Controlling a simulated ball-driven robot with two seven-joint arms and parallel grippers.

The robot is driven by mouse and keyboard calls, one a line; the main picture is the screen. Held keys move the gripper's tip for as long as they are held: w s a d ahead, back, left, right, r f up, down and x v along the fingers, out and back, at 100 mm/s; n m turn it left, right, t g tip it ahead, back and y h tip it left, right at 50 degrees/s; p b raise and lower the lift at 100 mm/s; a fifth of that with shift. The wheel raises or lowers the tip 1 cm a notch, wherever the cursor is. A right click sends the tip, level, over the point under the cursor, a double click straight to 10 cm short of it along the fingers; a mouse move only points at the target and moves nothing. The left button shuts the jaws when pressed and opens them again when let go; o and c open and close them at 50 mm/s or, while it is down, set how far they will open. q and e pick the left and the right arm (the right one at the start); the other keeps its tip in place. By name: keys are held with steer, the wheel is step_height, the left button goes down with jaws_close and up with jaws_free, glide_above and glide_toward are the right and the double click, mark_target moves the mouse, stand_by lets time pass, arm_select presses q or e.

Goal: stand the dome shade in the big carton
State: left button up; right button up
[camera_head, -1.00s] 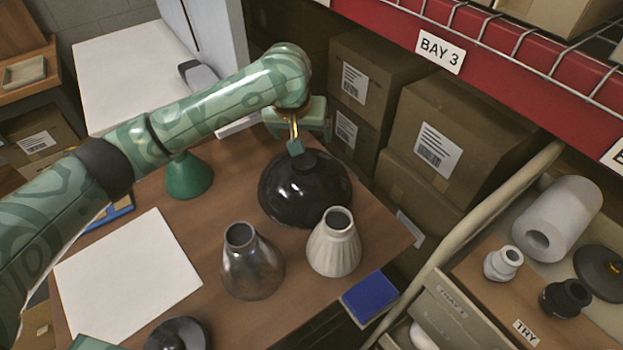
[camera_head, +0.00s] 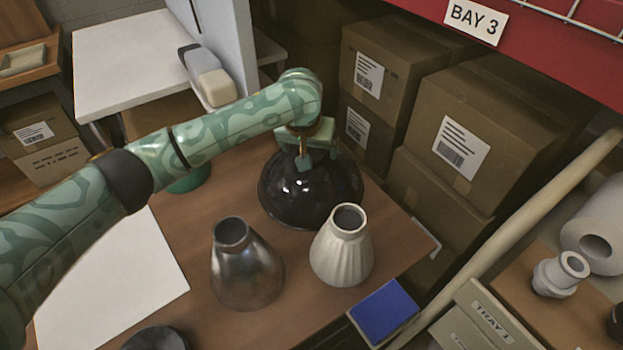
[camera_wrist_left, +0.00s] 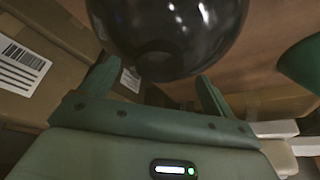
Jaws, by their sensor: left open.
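The dome shade (camera_head: 318,196) is a glossy black dome, standing on the brown table with its wide rim down. It also fills the top middle of the left wrist view (camera_wrist_left: 170,30). My left gripper (camera_head: 304,160) is at the top of the dome and hides its upper part. In the left wrist view the two fingers of the left gripper (camera_wrist_left: 158,74) are apart, with the dome's dark surface just beyond and between them. I cannot tell whether they touch it. My right gripper is not in view. I cannot tell which carton is the big one.
Large brown cartons (camera_head: 500,120) are stacked behind the table. A metal shade (camera_head: 246,268) and a white ribbed shade (camera_head: 341,250) stand close in front of the dome. A green cone (camera_head: 190,182) is partly behind my arm. A blue box (camera_head: 383,312) lies at the table's corner.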

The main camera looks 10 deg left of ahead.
arm_select(q)
steer(key=b+x, duration=0.1)
steer(key=x, duration=0.2)
steer(key=shift+f, duration=0.2)
steer(key=shift+s+r, duration=0.1)
steer(key=shift+r, duration=0.15)
jaws_close()
